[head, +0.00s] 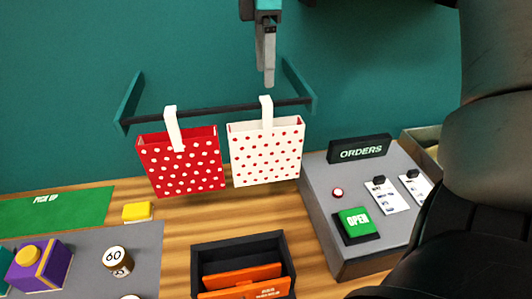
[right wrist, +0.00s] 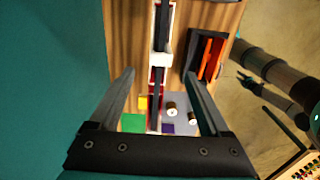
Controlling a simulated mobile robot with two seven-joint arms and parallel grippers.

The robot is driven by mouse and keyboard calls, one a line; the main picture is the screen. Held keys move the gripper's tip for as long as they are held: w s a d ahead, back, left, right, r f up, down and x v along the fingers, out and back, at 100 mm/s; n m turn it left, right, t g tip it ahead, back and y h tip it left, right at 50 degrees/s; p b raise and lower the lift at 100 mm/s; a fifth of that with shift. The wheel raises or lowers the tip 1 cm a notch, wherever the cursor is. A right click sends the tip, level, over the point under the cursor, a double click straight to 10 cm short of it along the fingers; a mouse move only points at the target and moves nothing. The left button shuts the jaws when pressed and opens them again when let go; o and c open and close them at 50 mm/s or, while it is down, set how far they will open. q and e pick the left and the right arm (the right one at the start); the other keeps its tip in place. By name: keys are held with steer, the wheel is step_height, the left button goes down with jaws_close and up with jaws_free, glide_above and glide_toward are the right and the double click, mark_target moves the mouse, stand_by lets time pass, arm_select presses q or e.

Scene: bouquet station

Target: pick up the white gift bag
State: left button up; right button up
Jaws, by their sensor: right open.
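The white gift bag (head: 266,152) has red dots and hangs by its white strap (head: 266,111) from a dark rail (head: 202,111). The red gift bag (head: 181,163) with white dots hangs left of it. My right gripper (head: 268,78) points down just above the white bag's strap, apart from it. In the right wrist view, its two fingers (right wrist: 160,80) are spread wide, with the rail and a white strap between them. A small dark fork-like end, perhaps my left gripper (right wrist: 245,82), shows at right in that view, too small to read.
The rail's green brackets (head: 130,100) stand out from the wall. A grey orders console (head: 335,225) stands right of the white bag. A black box (head: 240,240) with orange contents is in front. A green pick-up mat (head: 70,210) and yellow block (head: 137,211) lie left.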

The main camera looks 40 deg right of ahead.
mark_target(266, 99)
steer(key=shift+w+f, duration=0.1)
steer(key=shift+f, duration=1.1)
steer(key=shift+f+p, duration=0.3)
steer(key=shift+f, duration=0.15)
steer(key=f, duration=0.1)
steer(key=f+p, duration=0.1)
steer(key=f, duration=0.1)
steer(key=shift+s+d+f, duration=0.1)
steer(key=shift+s+f, duration=0.15)
steer(key=shift+f, duration=0.05)
steer(key=shift+f+p, duration=0.3)
steer(key=shift+f, duration=0.2)
arm_select(q)
steer(key=shift+w+d+r, duration=0.1)
steer(key=shift+w+r, duration=0.85)
steer(key=shift+r, duration=0.25)
arm_select(e)
steer(key=shift+c, duration=1.2)
arm_select(q)
steer(key=shift+s, duration=0.15)
arm_select(e)
jaws_close()
